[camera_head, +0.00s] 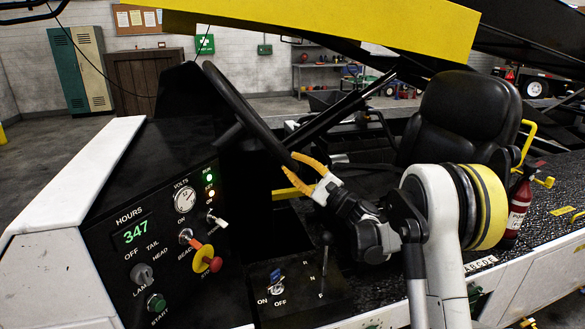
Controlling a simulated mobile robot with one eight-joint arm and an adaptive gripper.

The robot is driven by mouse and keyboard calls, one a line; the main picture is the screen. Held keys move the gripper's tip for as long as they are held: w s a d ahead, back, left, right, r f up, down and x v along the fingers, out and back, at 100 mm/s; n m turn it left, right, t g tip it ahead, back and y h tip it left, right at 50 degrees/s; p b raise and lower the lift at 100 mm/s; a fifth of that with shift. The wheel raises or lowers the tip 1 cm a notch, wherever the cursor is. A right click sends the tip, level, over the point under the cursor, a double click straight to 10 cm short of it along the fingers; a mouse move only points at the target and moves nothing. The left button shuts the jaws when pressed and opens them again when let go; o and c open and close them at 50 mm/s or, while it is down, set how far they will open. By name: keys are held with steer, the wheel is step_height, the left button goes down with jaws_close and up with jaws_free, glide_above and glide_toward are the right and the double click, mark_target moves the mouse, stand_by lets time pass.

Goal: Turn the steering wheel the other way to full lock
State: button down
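The black steering wheel (245,112) stands tilted above the dash, seen almost edge-on, so its spokes and turn angle cannot be read. My gripper (290,164), with orange fingers, is at the lower right end of the rim. Its two fingers lie on either side of the rim and look closed on it. The small piece of rim between the fingers is partly hidden. The steering column below the wheel is mostly lost in dark shadow.
The control panel (128,262) has a green 347 hour display, a volt gauge (185,200) and a red-yellow stop knob (207,261). A lever (325,262) stands below my gripper. The black seat (462,115) and a red fire extinguisher (519,205) are right. A yellow beam (350,25) crosses above.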

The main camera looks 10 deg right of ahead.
stand_by(0.3)
steer(key=c, duration=1.2)
jaws_free()
steer(key=shift+d, duration=0.1)
steer(key=v, duration=1.2)
